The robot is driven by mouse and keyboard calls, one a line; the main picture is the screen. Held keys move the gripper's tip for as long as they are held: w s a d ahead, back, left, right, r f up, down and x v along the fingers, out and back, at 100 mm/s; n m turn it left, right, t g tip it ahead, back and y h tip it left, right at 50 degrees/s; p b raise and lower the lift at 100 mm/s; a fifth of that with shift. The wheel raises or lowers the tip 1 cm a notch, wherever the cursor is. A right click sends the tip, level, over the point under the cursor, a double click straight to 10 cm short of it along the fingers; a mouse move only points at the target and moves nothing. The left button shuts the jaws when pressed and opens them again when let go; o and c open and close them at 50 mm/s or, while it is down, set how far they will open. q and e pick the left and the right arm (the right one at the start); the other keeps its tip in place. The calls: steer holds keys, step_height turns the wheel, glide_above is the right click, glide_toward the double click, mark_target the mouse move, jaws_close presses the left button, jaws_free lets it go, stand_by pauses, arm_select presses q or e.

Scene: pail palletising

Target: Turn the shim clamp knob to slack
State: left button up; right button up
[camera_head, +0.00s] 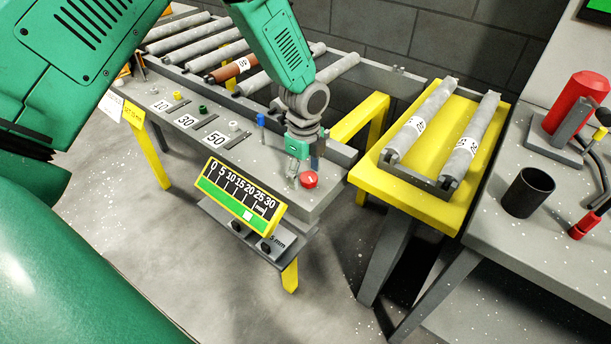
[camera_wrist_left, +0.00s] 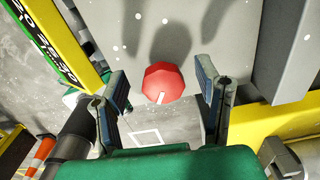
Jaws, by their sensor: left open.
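A red faceted knob (camera_head: 309,180) with a white pointer mark sits at the front right corner of the grey roller bench. In the left wrist view the knob (camera_wrist_left: 163,83) lies between and beyond the two fingers, apart from both, its white mark toward the lower edge. My left gripper (camera_head: 306,168) is above and just behind the knob in the head view. In the left wrist view the left gripper (camera_wrist_left: 163,100) is open with nothing between its fingers. A yellow-framed mm scale (camera_head: 239,190) with a green band stands in front of the knob. My right gripper is not seen.
Several grey rollers (camera_head: 207,47) and one brown roller (camera_head: 232,69) lie at the back of the bench. A blue peg (camera_head: 261,120) stands near the gripper. A yellow stand (camera_head: 443,120) with two rollers is to the right, beside a table with a black cup (camera_head: 528,192).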

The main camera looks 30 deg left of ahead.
arm_select(q)
steer(key=shift+d+f, duration=0.1)
steer(key=shift+f, duration=0.2)
steer(key=shift+d, duration=0.25)
steer(key=shift+d+r, duration=0.1)
steer(key=shift+d, duration=0.55)
steer(key=c, duration=0.7)
steer(key=shift+a, duration=0.15)
steer(key=c, duration=0.4)
steer(key=shift+a, duration=0.4)
steer(key=shift+c, duration=0.2)
